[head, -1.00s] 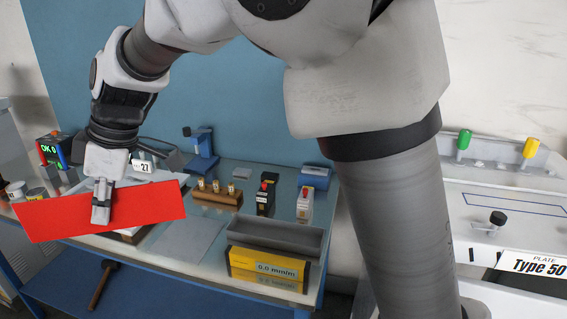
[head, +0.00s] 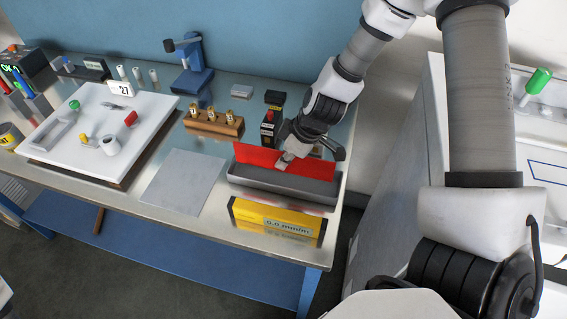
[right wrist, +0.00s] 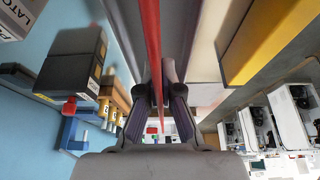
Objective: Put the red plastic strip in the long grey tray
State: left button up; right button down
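The red plastic strip (head: 257,157) stands on its long edge at the long grey tray (head: 282,189). Its lower edge is hidden behind the tray's front wall, so I cannot tell whether it touches the tray floor. My right gripper (head: 285,161) is shut on the strip near its middle, from above. In the right wrist view the strip (right wrist: 152,30) runs edge-on between the two fingertips (right wrist: 158,92). My left gripper is not in view.
A yellow box (head: 277,222) stands in front of the tray at the table's front edge. A wooden block with brass pieces (head: 213,123) and a black box (head: 271,118) stand behind it. A grey sheet (head: 183,182) lies to the left, beside a white board (head: 90,160).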

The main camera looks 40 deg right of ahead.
jog(key=f+b, duration=0.1)
jog(key=f, duration=0.1)
jog(key=d+f+b, duration=0.1)
jog(key=f, duration=0.1)
jog(key=shift+w+b, duration=0.15)
jog(key=shift+b, duration=0.15)
jog(key=shift+f+b, duration=0.1)
jog(key=shift+b, duration=0.2)
jog(key=shift+s+a+r, duration=0.2)
jog(key=shift+a+r, duration=0.15)
jog(key=shift+a, duration=0.05)
jog(key=c, duration=1.8)
grip_release()
jog(key=shift+w+d+f, duration=0.1)
jog(key=shift+f, duration=0.15)
jog(key=o, duration=0.5)
jog(key=shift+d, duration=0.1)
jog(key=shift+r, duration=0.1)
